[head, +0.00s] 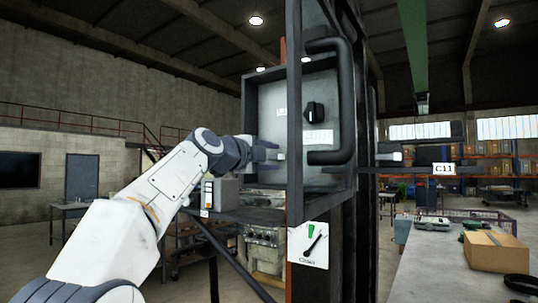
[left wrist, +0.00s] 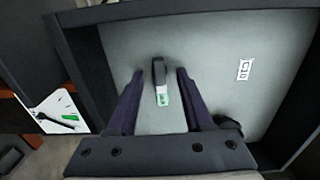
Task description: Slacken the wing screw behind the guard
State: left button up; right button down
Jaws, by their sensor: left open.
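The guard (head: 294,190) is a dark upright frame with a thick black bar handle (head: 343,100), standing in front of a grey box. My left gripper (head: 276,152) is at the box's left side, behind the guard's edge, open. In the left wrist view its two dark fingers (left wrist: 160,72) point at a pale panel. Between them is a small dark upright piece with a pale, green-marked end (left wrist: 162,97), probably the wing screw; I cannot tell whether the fingers touch it. A black knob (head: 315,112) sits on the box's back panel (head: 280,90). My right gripper is not in view.
A white card with a green mark and a black tool picture (head: 308,245) hangs below the box. A bar labelled C11 (head: 444,168) juts out to the right. A bench with a cardboard box (head: 495,251) stands at the right. Open floor lies behind.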

pick_arm(q)
jog(key=shift+w+d, duration=0.35)
jog(key=shift+w, duration=0.05)
grip_shut()
dwell(1.4)
jog(key=n, duration=0.4)
jog(key=shift+n+p, duration=0.4)
jog(key=n, duration=0.4)
jog(key=shift+n, duration=0.4)
